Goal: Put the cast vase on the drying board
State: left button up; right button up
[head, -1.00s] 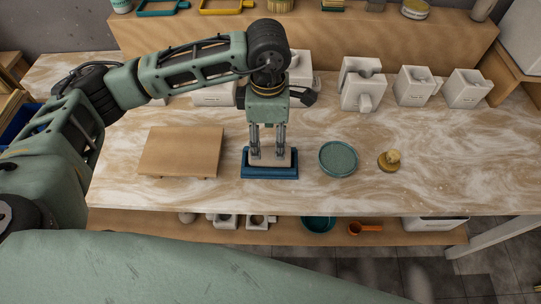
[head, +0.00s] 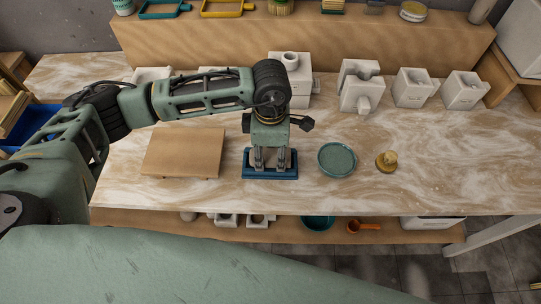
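The drying board (head: 182,152) is a flat tan wooden board on the left of the marbled table. A blue tray (head: 270,176) sits to its right. A pale piece shows in the tray, mostly hidden by my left gripper; I cannot tell for certain that it is the cast vase. My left gripper (head: 271,162) points straight down over the tray, low, with its two fingers apart around the pale piece. I see no clear contact. My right gripper is not in view.
A teal round dish (head: 337,159) and a small tan-and-yellow tool (head: 386,161) lie right of the tray. White plaster moulds (head: 362,89) line the back of the table. The table's right front is clear. A lower shelf (head: 280,228) holds a teal bowl (head: 318,223) and an orange scoop (head: 363,226).

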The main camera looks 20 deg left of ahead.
pick_arm(q)
jog(key=c, duration=0.8)
jog(key=shift+r, duration=0.1)
